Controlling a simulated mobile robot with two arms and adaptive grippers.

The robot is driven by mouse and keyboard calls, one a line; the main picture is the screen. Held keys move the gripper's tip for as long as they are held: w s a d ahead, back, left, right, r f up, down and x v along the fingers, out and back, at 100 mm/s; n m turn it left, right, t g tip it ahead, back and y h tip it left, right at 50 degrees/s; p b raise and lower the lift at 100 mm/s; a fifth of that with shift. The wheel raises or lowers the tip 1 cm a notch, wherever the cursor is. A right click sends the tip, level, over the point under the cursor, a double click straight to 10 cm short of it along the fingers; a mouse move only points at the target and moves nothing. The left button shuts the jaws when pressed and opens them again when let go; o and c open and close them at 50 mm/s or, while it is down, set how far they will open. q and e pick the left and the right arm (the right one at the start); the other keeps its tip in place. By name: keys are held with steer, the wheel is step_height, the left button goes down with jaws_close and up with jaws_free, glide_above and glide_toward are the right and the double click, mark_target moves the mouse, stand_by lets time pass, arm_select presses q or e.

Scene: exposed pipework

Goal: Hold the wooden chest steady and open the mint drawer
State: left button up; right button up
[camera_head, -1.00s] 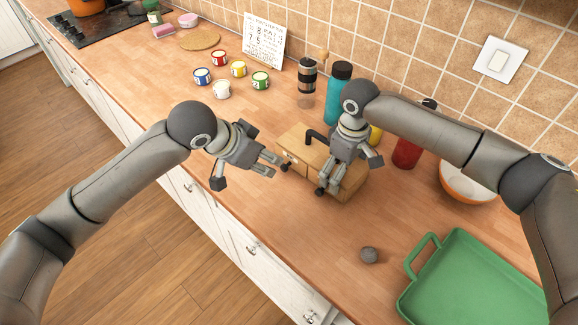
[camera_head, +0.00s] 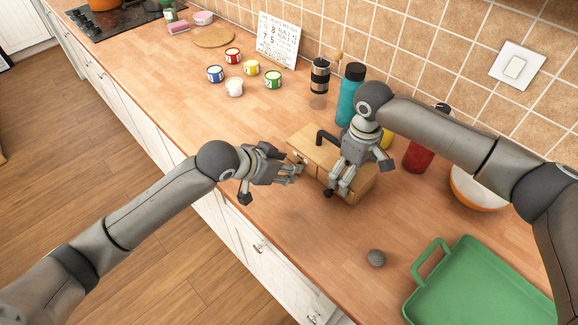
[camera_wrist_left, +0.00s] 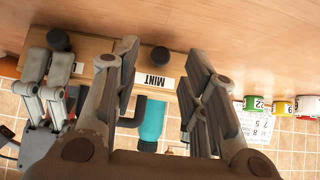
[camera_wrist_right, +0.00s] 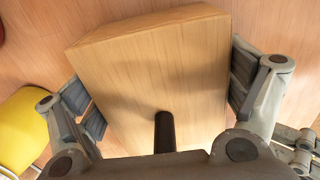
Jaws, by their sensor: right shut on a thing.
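The wooden chest (camera_head: 308,146) stands on the counter with a black handle (camera_head: 325,136) on top. In the left wrist view, its front carries the MINT label (camera_wrist_left: 154,82) beside a dark round knob (camera_wrist_left: 160,57); a second knob (camera_wrist_left: 58,39) is farther left. My left gripper (camera_head: 297,173) is at the mint drawer's front, its open fingers (camera_wrist_left: 163,58) on either side of that knob. My right gripper (camera_head: 338,185) is shut on the chest body, fingers against two opposite sides in the right wrist view (camera_wrist_right: 160,85). The drawer looks closed.
A grey ball (camera_head: 376,258) and a green tray (camera_head: 475,295) lie right of the chest. A bowl (camera_head: 478,190), red bottle (camera_head: 418,157), teal bottle (camera_head: 350,95) and grinder (camera_head: 319,78) stand behind. Several small cups (camera_head: 252,68) are back left. The counter in front is narrow.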

arm_select(q)
steer(key=shift+x, duration=1.3)
steer(key=shift+c, duration=0.4)
jaws_close()
